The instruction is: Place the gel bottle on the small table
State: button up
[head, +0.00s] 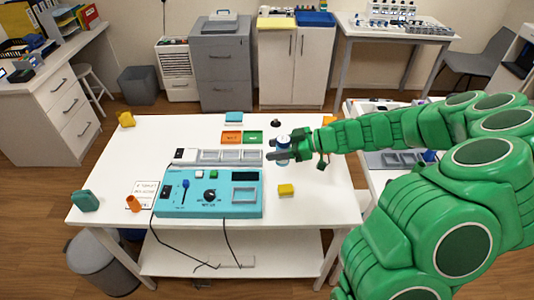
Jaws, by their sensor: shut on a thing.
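My gripper (279,149) reaches in from the right on my green arm and is shut on a small blue-and-white bottle (283,142), which looks like the gel bottle. The bottle looks upright between the dark fingers, partly hidden by them. It is over the right part of a white table (318,200), to the right of a grey compartment tray (222,157). I cannot tell whether its base touches the tabletop. Another white table (376,185) stands at the right, mostly hidden behind my arm. I cannot tell which one is the small table.
A yellow block (286,189) lies in front of the gripper. Orange (232,137) and green (252,137) cards and a small dark object (276,123) lie behind. The table's left back is mostly clear.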

jog(key=w+f, duration=0.2)
jog(key=w+a+f, duration=0.1)
jog(key=w+f, duration=0.1)
jog(key=w, duration=0.1)
jog(key=w+f, duration=0.2)
jog(key=w, duration=0.1)
jog(key=shift+a+f, duration=0.3)
jog(key=shift+f, duration=0.05)
jog(key=shift+w+a+f, duration=0.1)
jog(key=shift+w+f, duration=0.2)
jog(key=shift+f, duration=1.65)
jog(key=o, duration=1.1)
jog(key=shift+f, duration=0.1)
